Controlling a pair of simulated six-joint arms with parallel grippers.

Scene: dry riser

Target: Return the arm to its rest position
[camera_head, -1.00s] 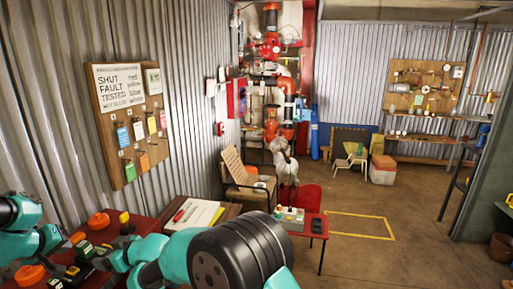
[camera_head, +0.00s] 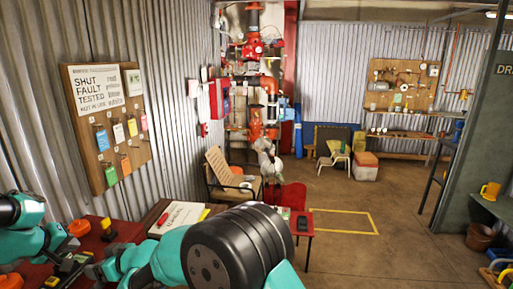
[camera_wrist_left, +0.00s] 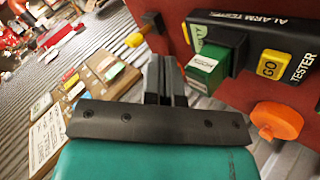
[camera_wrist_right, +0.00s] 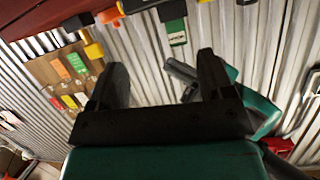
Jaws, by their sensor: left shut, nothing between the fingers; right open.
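My left gripper (camera_wrist_left: 165,78) is shut and empty in the left wrist view, its two dark fingers together. It is close to a green labelled block (camera_wrist_left: 207,72) at the black alarm tester (camera_wrist_left: 258,28); whether they touch is unclear. My right gripper (camera_wrist_right: 162,75) is open and empty in the right wrist view, its fingers wide apart. The green block (camera_wrist_right: 175,32) also shows above them. In the head view my teal right arm (camera_head: 155,258) reaches left over the red table, and my left arm (camera_head: 25,240) comes in at the left edge. The gripper tips there are small and partly hidden.
The red table (camera_head: 122,228) holds an orange knob (camera_head: 79,228) and several small devices. A tag board (camera_head: 105,128) hangs on the corrugated wall. A document board (camera_head: 180,215), a chair (camera_head: 225,170) and a small red table (camera_head: 300,225) stand beyond. Open floor (camera_head: 350,200) lies to the right.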

